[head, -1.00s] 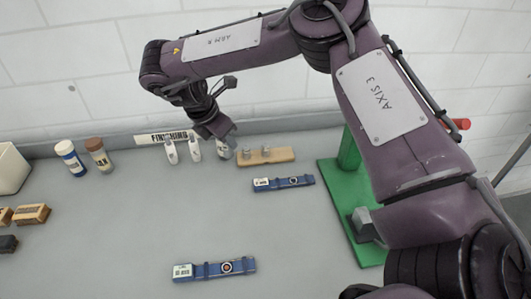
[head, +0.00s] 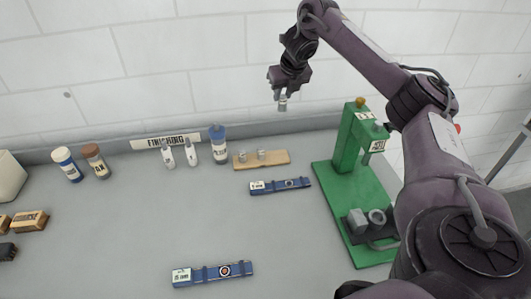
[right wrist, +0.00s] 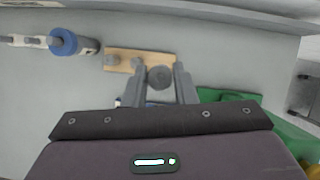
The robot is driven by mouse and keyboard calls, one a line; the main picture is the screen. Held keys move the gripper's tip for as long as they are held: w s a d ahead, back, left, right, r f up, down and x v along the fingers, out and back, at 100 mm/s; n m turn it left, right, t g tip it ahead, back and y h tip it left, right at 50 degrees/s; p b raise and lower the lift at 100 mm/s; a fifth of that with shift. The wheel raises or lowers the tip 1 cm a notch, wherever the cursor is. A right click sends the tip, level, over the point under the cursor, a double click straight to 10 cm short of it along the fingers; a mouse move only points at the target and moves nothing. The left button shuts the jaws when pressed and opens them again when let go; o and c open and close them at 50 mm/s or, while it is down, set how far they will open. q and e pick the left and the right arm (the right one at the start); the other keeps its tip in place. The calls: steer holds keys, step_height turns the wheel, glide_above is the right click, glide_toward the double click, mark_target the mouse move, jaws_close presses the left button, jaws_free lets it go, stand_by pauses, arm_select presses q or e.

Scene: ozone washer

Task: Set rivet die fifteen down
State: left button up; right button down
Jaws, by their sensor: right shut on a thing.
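My right gripper (head: 283,86) is raised in the air in front of the back wall, above the far edge of the bench. It is shut on a small grey metal die (head: 282,104), which hangs below the fingertips. In the right wrist view the die's round end (right wrist: 160,76) sits between the two fingers. No number on it is readable. A light wooden board (head: 281,158) lies on the bench below, with two small metal dies (head: 262,155) standing on its left half. The green press (head: 352,147) stands to the right. My left gripper is not in view.
A blue-capped bottle (head: 218,146) and two white bottles stand left of the board, by the FINISHING sign (head: 165,141). Two blue strips (head: 281,186) lie on the bench, one near the board, one nearer the front.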

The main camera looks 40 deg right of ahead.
steer(key=shift+f+b, duration=4.2)
steer(key=shift+f, duration=5.65)
steer(key=c, duration=1.2)
jaws_free()
steer(key=v, duration=0.3)
steer(key=shift+r, duration=0.2)
steer(key=p+v, duration=0.4)
steer(key=v, duration=0.4)
steer(key=shift+s+a+r, duration=0.15)
steer(key=shift+r, duration=0.15)
